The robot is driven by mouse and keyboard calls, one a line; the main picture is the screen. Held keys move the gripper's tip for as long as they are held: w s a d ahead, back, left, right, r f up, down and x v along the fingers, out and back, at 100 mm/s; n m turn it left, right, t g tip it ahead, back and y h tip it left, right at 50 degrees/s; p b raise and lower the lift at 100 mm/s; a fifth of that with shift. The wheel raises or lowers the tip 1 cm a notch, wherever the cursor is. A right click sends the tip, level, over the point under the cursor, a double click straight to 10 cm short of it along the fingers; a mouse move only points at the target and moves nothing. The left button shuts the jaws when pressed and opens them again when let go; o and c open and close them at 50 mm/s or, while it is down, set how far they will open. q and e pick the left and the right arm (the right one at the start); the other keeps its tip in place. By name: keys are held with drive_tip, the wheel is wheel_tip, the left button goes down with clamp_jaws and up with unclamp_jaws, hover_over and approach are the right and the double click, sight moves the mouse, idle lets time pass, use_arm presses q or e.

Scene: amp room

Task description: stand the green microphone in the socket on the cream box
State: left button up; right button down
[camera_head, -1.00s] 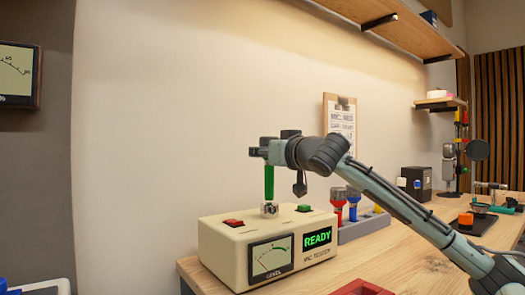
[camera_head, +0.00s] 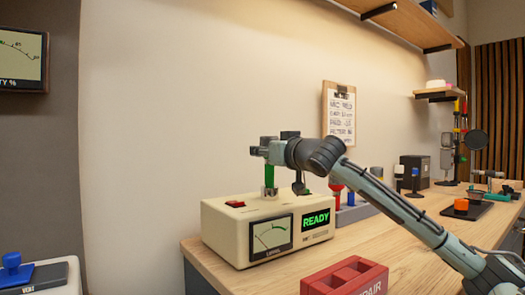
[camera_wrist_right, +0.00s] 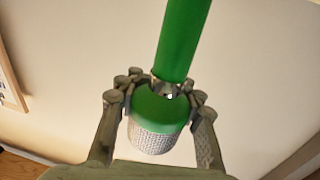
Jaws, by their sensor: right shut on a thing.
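The cream box (camera_head: 226,235) stands on the wooden bench, with a silver socket (camera_head: 269,192) on its top. My right gripper (camera_head: 268,150) is above the socket and shut on the green microphone (camera_head: 269,176). The microphone's green handle points down, upright, and its lower end appears to be inside the socket; how deep I cannot tell. In the right wrist view the fingers close around the silver neck between the green handle (camera_wrist_right: 177,45) and the mesh head (camera_wrist_right: 155,137). My left gripper is not in view.
The box top has a red button (camera_head: 235,204); its display reads READY (camera_head: 316,219). Red and blue connectors (camera_head: 337,192) stand behind my right arm. A clipboard (camera_head: 340,112) hangs on the wall.

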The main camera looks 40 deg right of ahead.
drive_tip(key=c, duration=0.9)
unclamp_jaws()
drive_tip(key=shift+f, duration=0.1)
drive_tip(key=shift+v, duration=0.85)
drive_tip(key=v, duration=1)
drive_tip(key=shift+s, duration=0.15)
